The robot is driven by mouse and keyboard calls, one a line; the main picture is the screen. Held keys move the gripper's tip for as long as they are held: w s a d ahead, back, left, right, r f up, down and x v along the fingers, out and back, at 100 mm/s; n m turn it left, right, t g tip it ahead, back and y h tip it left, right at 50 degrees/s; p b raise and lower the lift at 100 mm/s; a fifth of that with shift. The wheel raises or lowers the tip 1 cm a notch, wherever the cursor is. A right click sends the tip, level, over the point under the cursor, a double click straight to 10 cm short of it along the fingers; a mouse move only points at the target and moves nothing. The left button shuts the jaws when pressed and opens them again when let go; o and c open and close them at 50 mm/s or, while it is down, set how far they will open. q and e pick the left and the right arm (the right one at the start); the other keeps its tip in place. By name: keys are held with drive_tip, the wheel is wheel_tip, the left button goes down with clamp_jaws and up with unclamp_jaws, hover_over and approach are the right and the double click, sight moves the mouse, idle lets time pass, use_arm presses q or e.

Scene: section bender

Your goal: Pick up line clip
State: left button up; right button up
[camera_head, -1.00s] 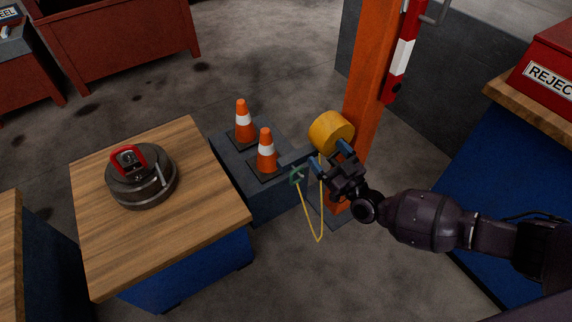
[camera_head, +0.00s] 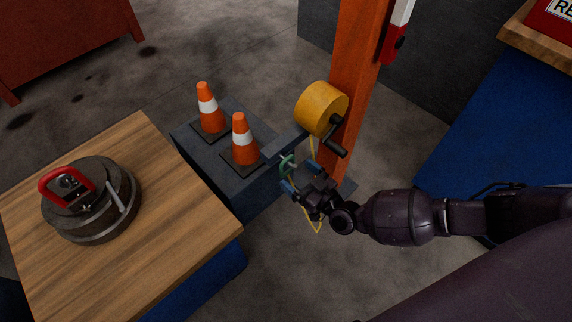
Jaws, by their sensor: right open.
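The line clip (camera_head: 286,164) is a small green hook-shaped piece. It sits at the end of a grey arm beside the yellow reel (camera_head: 320,108) on the orange post. A thin yellow line (camera_head: 319,228) hangs in a loop, partly hidden behind my gripper. My right gripper (camera_head: 300,167) is open, with its blue-tipped fingers spread and pointing toward the clip. The clip is close to the fingertips, near the opening; I cannot tell whether they touch. My left gripper is not in view.
Two orange cones (camera_head: 208,110) (camera_head: 241,141) stand on a dark block (camera_head: 231,186) left of the clip. A wooden table (camera_head: 170,211) holds a round dark device with a red handle (camera_head: 92,200). The orange post (camera_head: 361,75) rises close behind the gripper. A blue bench (camera_head: 500,130) is at right.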

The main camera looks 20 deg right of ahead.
sight(287, 163)
drive_tip(key=shift+w+a+f+b, duration=0.15)
drive_tip(key=shift+w+b, duration=0.15)
drive_tip(key=shift+w, duration=0.4)
drive_tip(key=shift+w+a+f+b, duration=0.1)
drive_tip(key=shift+w+b, duration=0.15)
drive_tip(key=shift+w, duration=0.4)
drive_tip(key=shift+w+a+f+b, duration=0.15)
drive_tip(key=shift+w+b, duration=0.15)
drive_tip(key=shift+w, duration=0.4)
drive_tip(key=shift+w+a+r, duration=0.2)
drive_tip(key=shift+w, duration=0.5)
drive_tip(key=shift+c, duration=0.4)
drive_tip(key=c, duration=0.9)
